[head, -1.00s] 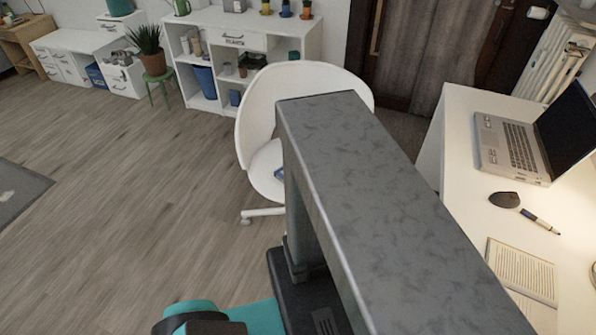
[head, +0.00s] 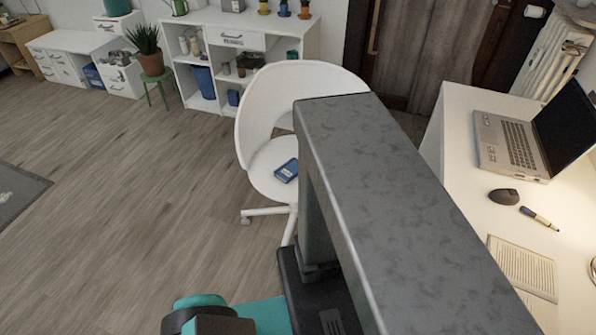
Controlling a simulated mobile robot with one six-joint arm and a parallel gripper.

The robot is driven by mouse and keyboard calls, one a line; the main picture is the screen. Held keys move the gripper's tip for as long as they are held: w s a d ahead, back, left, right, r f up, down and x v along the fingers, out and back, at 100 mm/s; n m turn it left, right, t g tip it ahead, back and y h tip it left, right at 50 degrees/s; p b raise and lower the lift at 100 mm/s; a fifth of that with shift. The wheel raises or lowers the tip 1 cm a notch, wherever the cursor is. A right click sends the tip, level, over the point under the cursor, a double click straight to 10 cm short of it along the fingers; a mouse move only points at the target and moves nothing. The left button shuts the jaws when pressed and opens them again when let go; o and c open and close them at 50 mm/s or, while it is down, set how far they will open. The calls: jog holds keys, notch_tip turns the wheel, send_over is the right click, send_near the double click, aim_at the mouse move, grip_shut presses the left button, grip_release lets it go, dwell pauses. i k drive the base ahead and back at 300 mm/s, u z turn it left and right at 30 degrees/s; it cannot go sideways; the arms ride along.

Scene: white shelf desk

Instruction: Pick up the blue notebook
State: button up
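A small blue notebook (head: 287,170) lies flat on the seat of the white chair (head: 262,150), near the middle of the head view. My gripper cannot be made out in this view. Only my grey column or arm link and some teal and black parts of my body show in the lower middle.
A white desk (head: 455,135) on the right bears a laptop (head: 508,140), a mouse (head: 503,196), a marker (head: 540,218) and an open book (head: 522,268). A white shelf unit (head: 235,40) stands behind the chair.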

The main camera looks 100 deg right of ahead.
aim_at(288, 171)
jog(key=z, duration=4.35)
jog(key=i, duration=0.1)
jog(key=u, duration=3.25)
jog(key=i, duration=0.6)
jog(key=z, duration=0.15)
jog(key=k, duration=0.6)
jog(key=u, duration=0.05)
